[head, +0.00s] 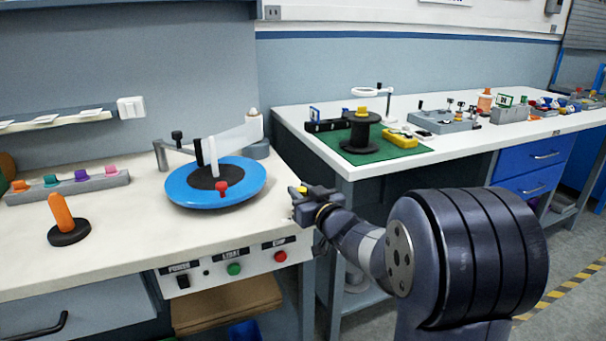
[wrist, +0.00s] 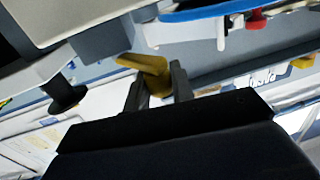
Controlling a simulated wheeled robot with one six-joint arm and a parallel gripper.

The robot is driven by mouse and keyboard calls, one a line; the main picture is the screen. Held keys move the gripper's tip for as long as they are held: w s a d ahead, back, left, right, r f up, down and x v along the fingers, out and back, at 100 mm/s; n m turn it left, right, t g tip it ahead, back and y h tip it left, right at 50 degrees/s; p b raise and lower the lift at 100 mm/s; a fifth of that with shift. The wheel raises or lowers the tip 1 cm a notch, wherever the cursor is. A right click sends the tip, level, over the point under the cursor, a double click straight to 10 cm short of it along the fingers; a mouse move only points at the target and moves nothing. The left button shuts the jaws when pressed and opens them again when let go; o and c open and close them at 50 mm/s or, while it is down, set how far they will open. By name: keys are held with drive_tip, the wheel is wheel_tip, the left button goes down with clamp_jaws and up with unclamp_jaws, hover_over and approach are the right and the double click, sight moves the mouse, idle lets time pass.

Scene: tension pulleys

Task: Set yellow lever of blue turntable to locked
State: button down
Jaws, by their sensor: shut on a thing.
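The blue turntable (head: 250,187) lies on the white bench in the head view, with a dark centre, a white post and a red knob (head: 222,187). Its blue rim (wrist: 205,12) shows at the top of the wrist view. The yellow lever (head: 297,189) is at the bench's right end, right of the turntable. In the wrist view the yellow lever (wrist: 148,68) sits between the two dark fingers of my gripper (wrist: 158,88). My gripper (head: 303,200) is shut on the lever. The fingers hide part of it, and its exact setting is hard to tell.
A panel with a green button (head: 234,269) and a red button (head: 280,256) is on the bench front, below my gripper. An orange peg (head: 61,212) stands at left. A second bench holds a black spool (head: 362,132) on a green mat (head: 352,157).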

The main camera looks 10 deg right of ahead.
drive_tip(key=n+g+y+p, duration=0.1)
drive_tip(key=p, duration=0.1)
drive_tip(key=d+n+g+y+p, duration=0.1)
drive_tip(key=y+p, duration=0.1)
drive_tip(key=d+n+g+y+p, duration=0.1)
drive_tip(key=y+p, duration=0.1)
drive_tip(key=shift+s+d+r+n, duration=0.2)
drive_tip(key=shift+s+n, duration=0.1)
drive_tip(key=shift+n, duration=0.1)
drive_tip(key=n+g+y+p, duration=0.1)
drive_tip(key=d+n+g+y+p, duration=0.1)
drive_tip(key=y, duration=0.1)
drive_tip(key=n+g+y+p, duration=0.1)
drive_tip(key=g+p, duration=0.1)
drive_tip(key=shift+d+f+n, duration=0.2)
drive_tip(key=shift+d+n, duration=0.1)
drive_tip(key=c, duration=1.3)
unclamp_jaws()
drive_tip(key=shift+o, duration=0.2)
drive_tip(key=v, duration=1)
drive_tip(key=shift+d, duration=0.45)
drive_tip(key=shift+a+f, duration=0.1)
